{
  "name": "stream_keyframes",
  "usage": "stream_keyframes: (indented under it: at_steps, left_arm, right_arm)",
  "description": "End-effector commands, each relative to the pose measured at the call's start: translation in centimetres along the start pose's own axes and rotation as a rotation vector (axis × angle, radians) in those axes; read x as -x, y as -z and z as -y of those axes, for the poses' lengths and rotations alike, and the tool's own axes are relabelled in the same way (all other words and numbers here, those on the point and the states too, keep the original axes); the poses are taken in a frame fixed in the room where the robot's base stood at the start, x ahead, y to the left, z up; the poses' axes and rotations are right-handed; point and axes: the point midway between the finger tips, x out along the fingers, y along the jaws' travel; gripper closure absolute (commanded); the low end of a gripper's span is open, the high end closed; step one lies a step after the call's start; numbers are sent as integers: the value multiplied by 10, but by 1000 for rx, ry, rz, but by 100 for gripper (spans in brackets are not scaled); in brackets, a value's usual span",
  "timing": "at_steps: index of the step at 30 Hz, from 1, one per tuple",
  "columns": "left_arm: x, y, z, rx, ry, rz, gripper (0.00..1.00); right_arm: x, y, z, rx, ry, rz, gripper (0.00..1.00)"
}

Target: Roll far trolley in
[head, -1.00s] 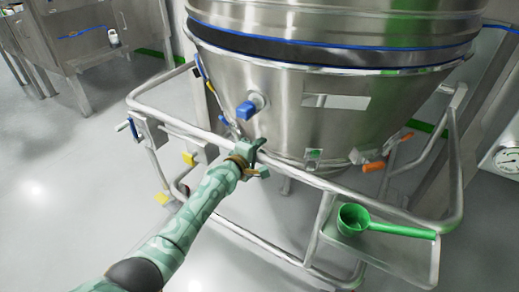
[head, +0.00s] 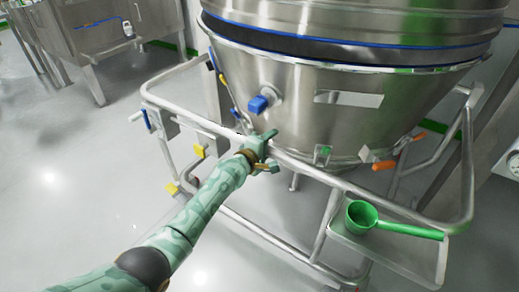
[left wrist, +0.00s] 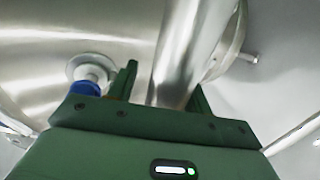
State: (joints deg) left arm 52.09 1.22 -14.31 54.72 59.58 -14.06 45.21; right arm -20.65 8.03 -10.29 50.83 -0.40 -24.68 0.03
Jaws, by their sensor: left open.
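The trolley is a steel tube frame (head: 225,214) under a large conical steel bowl (head: 300,85), with a blue-knobbed fitting (head: 262,102) on the bowl's side. My left gripper (head: 268,150) is at the front rail of the frame in the head view. In the left wrist view the steel rail (left wrist: 183,50) runs between the two green fingers (left wrist: 165,95), which stand apart on either side of it. The fingers are open, and I cannot tell if either touches the rail. The bowl hides the far side of the trolley. My right gripper does not show.
A green scoop (head: 362,214) lies on a small steel shelf (head: 400,257) at the trolley's right front. A steel cabinet (head: 95,38) stands at the back left. The pale floor (head: 75,165) to the left is clear.

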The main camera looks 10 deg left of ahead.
Motion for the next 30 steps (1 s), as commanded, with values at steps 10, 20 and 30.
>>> stream_keyframes:
  at_steps: [10,20,30]
  left_arm:
    - [87,-1,-14,-5,-9,1,50]
    - [149,-2,-7,-3,-7,2,50]
    - [157,-2,-3,-1,-5,3,50]
  right_arm:
    - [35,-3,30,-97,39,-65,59]
    - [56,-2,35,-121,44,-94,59]
    - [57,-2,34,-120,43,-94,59]
